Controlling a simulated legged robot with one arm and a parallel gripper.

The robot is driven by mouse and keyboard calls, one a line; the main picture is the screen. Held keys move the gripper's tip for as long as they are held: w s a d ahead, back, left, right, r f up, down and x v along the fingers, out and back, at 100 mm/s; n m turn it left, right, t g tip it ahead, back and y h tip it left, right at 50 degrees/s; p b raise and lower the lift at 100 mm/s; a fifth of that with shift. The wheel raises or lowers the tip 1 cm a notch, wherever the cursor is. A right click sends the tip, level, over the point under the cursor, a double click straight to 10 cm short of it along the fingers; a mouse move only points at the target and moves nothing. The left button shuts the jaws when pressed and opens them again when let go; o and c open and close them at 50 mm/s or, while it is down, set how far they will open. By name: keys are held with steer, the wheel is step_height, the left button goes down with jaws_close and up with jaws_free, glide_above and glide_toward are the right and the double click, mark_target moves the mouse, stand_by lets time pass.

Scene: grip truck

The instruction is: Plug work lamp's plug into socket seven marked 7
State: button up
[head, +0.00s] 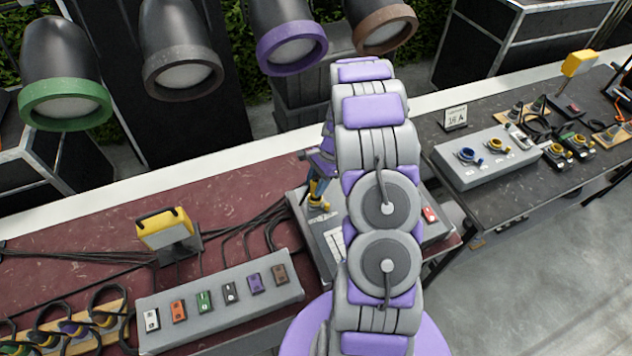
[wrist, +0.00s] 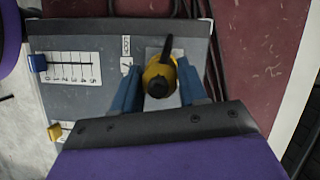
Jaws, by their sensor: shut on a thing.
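My gripper (head: 319,188) is shut on a yellow plug (wrist: 157,78) with a black cable end. Its blue fingers stand on either side of the plug in the wrist view (wrist: 160,86). The yellow plug also shows at the fingertips in the head view (head: 317,201), partly hidden by my arm. It is over a light square plate (wrist: 168,97) on a grey console (wrist: 90,32).
A yellow work lamp (head: 165,229) and a grey switch box (head: 220,300) stand at left. A dark table (head: 480,215) at right holds another grey box (head: 485,157). Black cables cross the red table.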

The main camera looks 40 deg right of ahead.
steer(key=shift+f, duration=1.6)
stand_by(0.5)
steer(key=o, duration=1.2)
steer(key=shift+o, duration=0.2)
steer(key=shift+o, duration=1.4)
steer(key=shift+r, duration=0.1)
steer(key=shift+r+p, duration=0.95)
steer(key=shift+r, duration=1.45)
